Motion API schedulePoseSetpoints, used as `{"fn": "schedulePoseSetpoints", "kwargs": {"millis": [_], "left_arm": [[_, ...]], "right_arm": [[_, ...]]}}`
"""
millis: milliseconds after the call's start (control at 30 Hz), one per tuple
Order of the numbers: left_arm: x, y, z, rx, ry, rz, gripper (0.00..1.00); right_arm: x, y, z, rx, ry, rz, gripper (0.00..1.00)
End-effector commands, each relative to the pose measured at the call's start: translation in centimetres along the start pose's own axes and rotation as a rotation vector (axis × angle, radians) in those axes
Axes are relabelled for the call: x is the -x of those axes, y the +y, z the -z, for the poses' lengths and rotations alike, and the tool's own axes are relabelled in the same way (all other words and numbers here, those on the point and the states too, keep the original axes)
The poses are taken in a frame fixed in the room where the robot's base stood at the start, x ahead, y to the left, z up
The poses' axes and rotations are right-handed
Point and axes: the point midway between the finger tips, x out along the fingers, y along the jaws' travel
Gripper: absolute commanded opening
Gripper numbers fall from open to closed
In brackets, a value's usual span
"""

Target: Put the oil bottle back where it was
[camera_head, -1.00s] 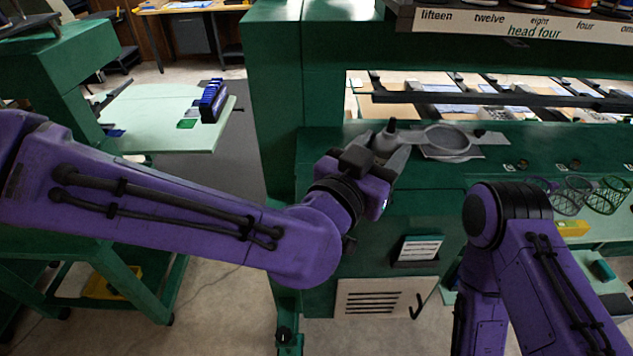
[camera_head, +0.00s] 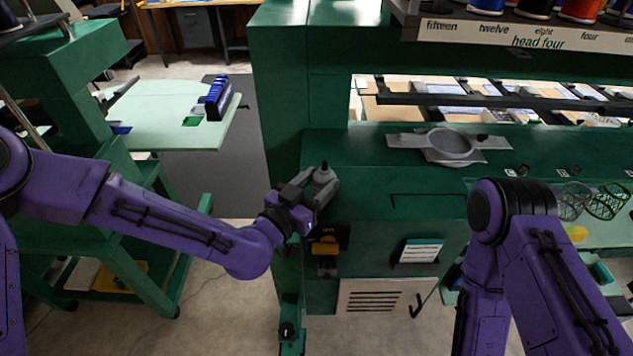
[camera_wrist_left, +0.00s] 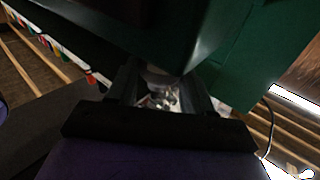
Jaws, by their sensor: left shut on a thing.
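The oil bottle (camera_head: 324,175) is small and grey with a dark pointed tip. It stands roughly upright in my left gripper (camera_head: 319,187), which is shut on it. In the head view the bottle is in front of the left end of the green machine body, above a black bracket with a yellow part (camera_head: 325,246) on the machine's front. The gap between bottle and bracket is hard to judge. In the left wrist view a pale part of the bottle (camera_wrist_left: 158,82) shows between the dark fingers. My right gripper is out of view.
A grey hoop frame (camera_head: 448,144) lies on the green machine deck (camera_head: 375,172), right of the bottle. A white label holder (camera_head: 418,251) and a vented panel with a black hook (camera_head: 417,304) are on the machine's front. A pale table (camera_head: 165,125) stands at left.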

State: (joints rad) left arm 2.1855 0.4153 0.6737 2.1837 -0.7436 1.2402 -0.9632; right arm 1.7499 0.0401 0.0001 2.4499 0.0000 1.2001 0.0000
Motion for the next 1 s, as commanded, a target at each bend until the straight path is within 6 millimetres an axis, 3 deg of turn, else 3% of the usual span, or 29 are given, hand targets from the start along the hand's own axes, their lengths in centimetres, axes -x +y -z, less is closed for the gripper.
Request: {"fn": "schedulePoseSetpoints", "kwargs": {"millis": [167, 200, 267, 633, 900, 1000], "left_arm": [[0.0, 0.1, -0.5, 0.000, 0.000, -0.001, 0.20], [0.0, 0.1, -0.4, 0.000, 0.000, -0.001, 0.57], [0.0, 0.1, -0.3, 0.000, -0.001, -0.001, 0.76], [0.1, 0.0, 0.3, 0.001, 0.000, 0.000, 0.76], [6.0, 0.0, -0.2, 0.000, 0.002, -0.001, 0.76], [8.4, 0.0, 0.2, 0.001, -0.001, 0.000, 0.76]], "right_arm": [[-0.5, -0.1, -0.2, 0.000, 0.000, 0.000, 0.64], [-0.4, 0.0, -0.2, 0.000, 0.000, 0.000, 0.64], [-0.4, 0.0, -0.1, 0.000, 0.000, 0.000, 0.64], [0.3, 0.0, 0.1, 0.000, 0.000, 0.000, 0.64], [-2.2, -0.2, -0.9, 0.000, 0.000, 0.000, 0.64], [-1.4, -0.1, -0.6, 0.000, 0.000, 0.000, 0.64]]}}
